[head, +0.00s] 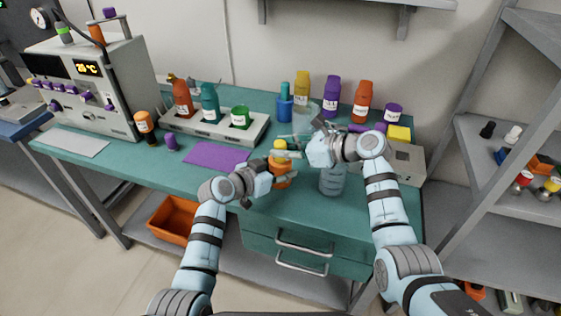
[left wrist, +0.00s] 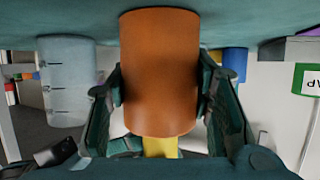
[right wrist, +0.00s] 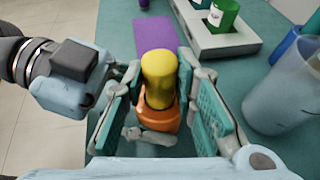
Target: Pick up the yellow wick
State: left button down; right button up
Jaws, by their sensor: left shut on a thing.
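The yellow wick (head: 280,146) stands upright in the top of a small orange bottle (head: 280,170) near the front of the green bench. My left gripper (head: 272,180) is shut on the orange bottle, with a finger on each side of it in the left wrist view (left wrist: 160,95). There, only a little of the yellow wick (left wrist: 160,147) shows past the bottle. My right gripper (right wrist: 160,105) is open around the yellow wick (right wrist: 158,75). Its fingers stand apart on both sides, and I see no clear contact.
A clear beaker (head: 332,181) stands just right of the orange bottle. A purple mat (head: 215,156) lies to the left. Behind are a grey rack (head: 215,127) with several containers and a row of bottles. An instrument (head: 85,85) fills the left end.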

grip_shut()
notch_tip(320, 180, up, 10)
jog(key=shift+r, duration=0.1)
pick_arm(q)
jog(key=c, duration=0.7)
grip_release()
jog(key=shift+a, duration=0.1)
